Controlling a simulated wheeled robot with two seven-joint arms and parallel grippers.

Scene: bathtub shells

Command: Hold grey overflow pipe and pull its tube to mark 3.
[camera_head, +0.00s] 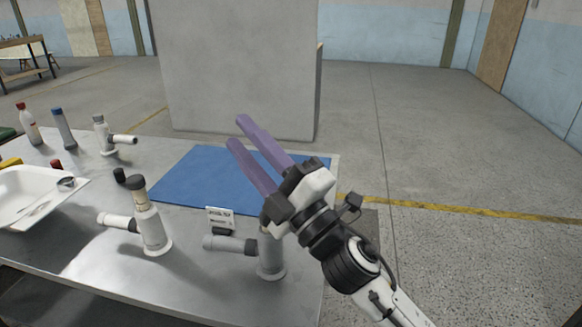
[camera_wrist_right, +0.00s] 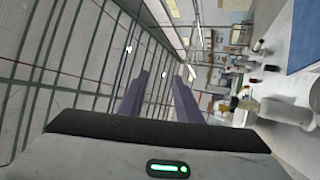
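A grey overflow pipe (camera_head: 271,258) stands upright on a round base at the table's front right. Its grey side tube (camera_head: 228,244) points left and ends in a rounded tip. My right gripper hides the top of the pipe. No numbered marks can be read on the tube. My right gripper (camera_head: 238,131) is raised above the table with its two purple fingers apart and nothing between them. The fingers also show apart and empty in the right wrist view (camera_wrist_right: 160,75). My left gripper is not in view.
A small label card (camera_head: 219,216) stands behind the grey tube. A white pipe (camera_head: 152,230) with a dark cap stands to its left. A blue mat (camera_head: 185,178), white basin (camera_head: 20,212), bottles and another pipe (camera_head: 106,138) share the metal table (camera_head: 195,290).

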